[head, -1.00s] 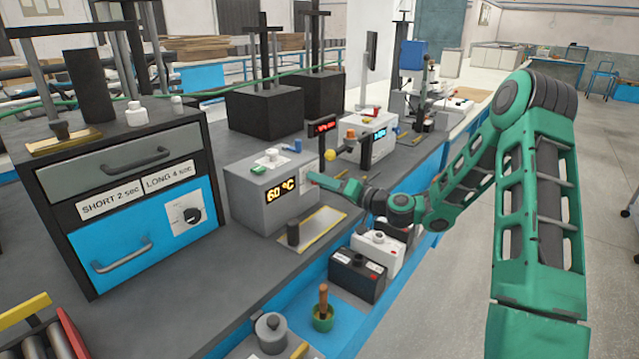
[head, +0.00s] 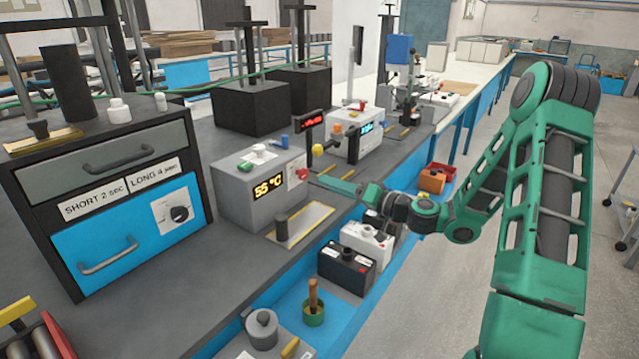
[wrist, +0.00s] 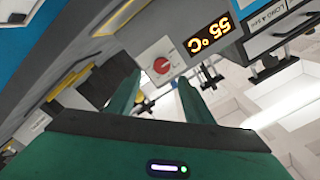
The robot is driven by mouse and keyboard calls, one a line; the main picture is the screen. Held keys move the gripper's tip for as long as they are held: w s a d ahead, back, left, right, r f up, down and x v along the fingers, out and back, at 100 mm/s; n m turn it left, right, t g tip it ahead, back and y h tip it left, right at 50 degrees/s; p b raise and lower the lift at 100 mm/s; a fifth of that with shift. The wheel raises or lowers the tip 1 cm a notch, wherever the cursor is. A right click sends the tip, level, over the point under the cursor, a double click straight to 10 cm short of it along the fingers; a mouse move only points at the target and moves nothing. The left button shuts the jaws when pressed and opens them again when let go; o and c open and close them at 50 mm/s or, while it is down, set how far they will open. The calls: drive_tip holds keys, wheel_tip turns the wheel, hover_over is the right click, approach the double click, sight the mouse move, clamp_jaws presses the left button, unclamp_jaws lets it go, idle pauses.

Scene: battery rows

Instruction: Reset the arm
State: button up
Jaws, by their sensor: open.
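My arm is green with dark joints and reaches in from the right in the head view. My gripper (head: 340,184) is beside the right side of the grey heater box (head: 262,186), whose display reads 55 °C. In the wrist view the two green fingers of my gripper (wrist: 158,98) stand apart with nothing between them. The red knob (wrist: 162,65) on the box's panel shows beyond the fingers, and it also shows in the head view (head: 302,174). I cannot tell the exact gap between fingers and knob.
A black and blue drawer cabinet (head: 110,190) stands at the left. A tray with a dark cylinder (head: 281,228) lies before the heater. Batteries (head: 347,268) stand on the lower blue shelf. The floor (head: 440,290) at the right is clear nearby.

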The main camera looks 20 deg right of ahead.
drive_tip(key=shift+v, duration=0.9)
drive_tip(key=shift+w, duration=0.1)
